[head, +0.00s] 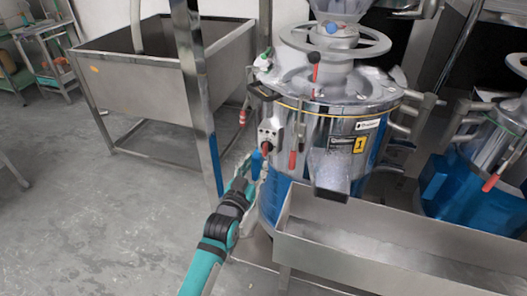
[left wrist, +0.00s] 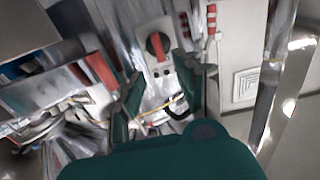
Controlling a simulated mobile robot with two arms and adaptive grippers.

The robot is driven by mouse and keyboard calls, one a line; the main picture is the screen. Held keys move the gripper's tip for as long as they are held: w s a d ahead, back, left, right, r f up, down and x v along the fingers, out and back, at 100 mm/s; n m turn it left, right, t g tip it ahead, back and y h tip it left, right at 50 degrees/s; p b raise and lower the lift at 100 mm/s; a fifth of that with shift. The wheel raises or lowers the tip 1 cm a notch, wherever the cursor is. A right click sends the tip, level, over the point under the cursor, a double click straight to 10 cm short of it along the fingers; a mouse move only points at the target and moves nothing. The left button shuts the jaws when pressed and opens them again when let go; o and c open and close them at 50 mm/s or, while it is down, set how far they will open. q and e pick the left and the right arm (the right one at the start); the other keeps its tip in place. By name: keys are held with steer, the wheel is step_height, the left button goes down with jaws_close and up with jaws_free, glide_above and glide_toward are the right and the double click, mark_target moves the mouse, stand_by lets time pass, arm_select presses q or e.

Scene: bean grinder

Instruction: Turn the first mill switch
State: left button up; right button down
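The first mill (head: 340,115) is a shiny metal drum with a yellow "1" label and a blue lower part. Its switch box (head: 268,132) is on the drum's left side, with a red and black knob. In the left wrist view the switch (left wrist: 157,46) faces me on a pale plate, near the top centre. My left gripper (head: 256,165) is just below and in front of the switch box. In the wrist view its dark fingers (left wrist: 165,82) are apart, one on each side below the knob, with nothing between them. Contact with the knob is not visible. My right gripper is not in view.
A metal trough (head: 360,240) runs below the mill's spout (head: 330,174). A steel sink (head: 165,65) stands behind left, with an upright post (head: 196,95) close to my arm. A second mill (head: 480,160) is at right. The floor at left is clear.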

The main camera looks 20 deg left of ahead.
mark_target(264, 150)
arm_select(q)
steer(key=w, duration=0.7)
steer(key=shift+d, duration=0.1)
jaws_close()
